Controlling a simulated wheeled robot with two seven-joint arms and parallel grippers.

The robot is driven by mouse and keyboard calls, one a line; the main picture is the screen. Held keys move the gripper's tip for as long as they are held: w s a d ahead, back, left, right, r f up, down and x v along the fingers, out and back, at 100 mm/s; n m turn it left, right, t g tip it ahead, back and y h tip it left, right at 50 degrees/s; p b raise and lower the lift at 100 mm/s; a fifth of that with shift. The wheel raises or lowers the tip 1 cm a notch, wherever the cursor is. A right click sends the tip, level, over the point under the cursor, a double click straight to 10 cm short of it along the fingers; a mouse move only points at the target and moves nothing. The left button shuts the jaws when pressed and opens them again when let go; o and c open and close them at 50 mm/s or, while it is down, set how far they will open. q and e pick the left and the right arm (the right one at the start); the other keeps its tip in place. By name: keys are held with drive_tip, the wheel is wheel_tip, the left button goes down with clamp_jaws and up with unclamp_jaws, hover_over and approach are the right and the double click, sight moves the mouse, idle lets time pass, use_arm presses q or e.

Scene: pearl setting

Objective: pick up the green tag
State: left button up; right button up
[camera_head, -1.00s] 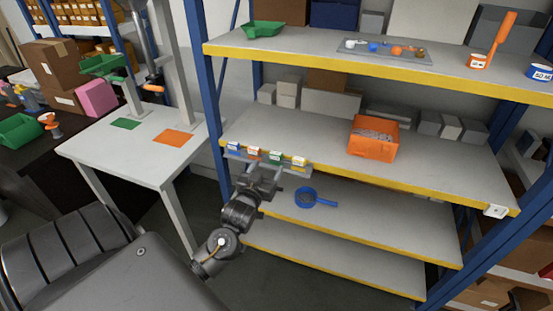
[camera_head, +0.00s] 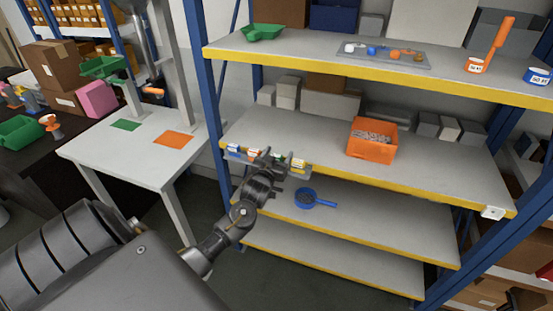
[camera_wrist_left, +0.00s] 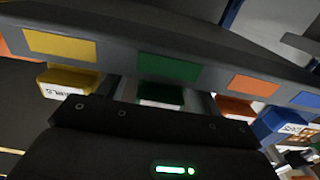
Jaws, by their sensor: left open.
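The green tag (camera_wrist_left: 160,95) shows in the left wrist view, hanging below a matching green patch (camera_wrist_left: 168,68) on a grey rail. My left gripper (camera_head: 277,157) is open at the rail on the middle shelf's front edge. In the left wrist view its fingers lie on either side of the green tag, and its dark body hides the tag's lower part. I cannot tell whether the fingers touch it. In the head view the gripper mostly covers the tag. My right gripper is not in view.
A yellow tag (camera_wrist_left: 68,80) hangs on one side of the green one; an orange tag (camera_wrist_left: 238,107) and a blue tag (camera_wrist_left: 280,128) hang on the other. A blue pan (camera_head: 304,199) sits on the shelf below. An orange bin (camera_head: 370,148) stands on the middle shelf.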

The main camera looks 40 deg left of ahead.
use_arm(q)
drive_tip(key=shift+c, duration=0.2)
drive_tip(key=c, duration=1)
wheel_tip(320, 180, up, 10)
